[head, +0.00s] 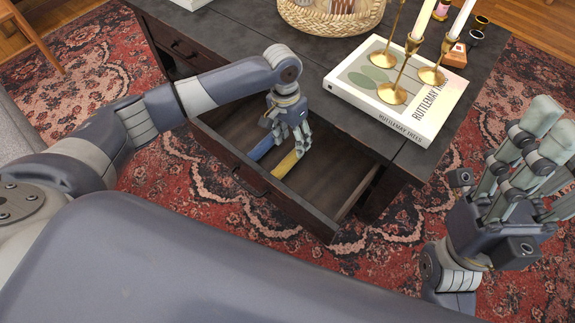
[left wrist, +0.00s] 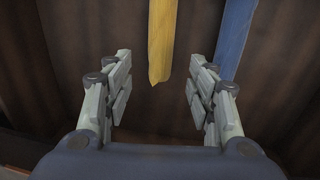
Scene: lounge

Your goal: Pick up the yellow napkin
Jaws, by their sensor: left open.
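The yellow napkin (head: 286,165) lies as a narrow strip in the open drawer (head: 325,187) of the dark table. A blue napkin (head: 263,148) lies beside it, to the left. My left gripper (head: 291,140) is over the drawer, open and empty. In the left wrist view, the end of the yellow napkin (left wrist: 161,45) shows between and beyond the open fingers (left wrist: 160,85), apart from them. The blue napkin (left wrist: 234,35) is behind the right finger there. In the head view the gripper hides the far ends of both napkins. My right gripper (head: 535,150) is raised at the right, open and empty.
On the table top (head: 350,135) lies a white book (head: 400,105) bearing brass candle holders (head: 391,94). A woven basket (head: 330,18) stands at the back. The drawer's front panel and side walls surround the napkins. The drawer's right part is bare.

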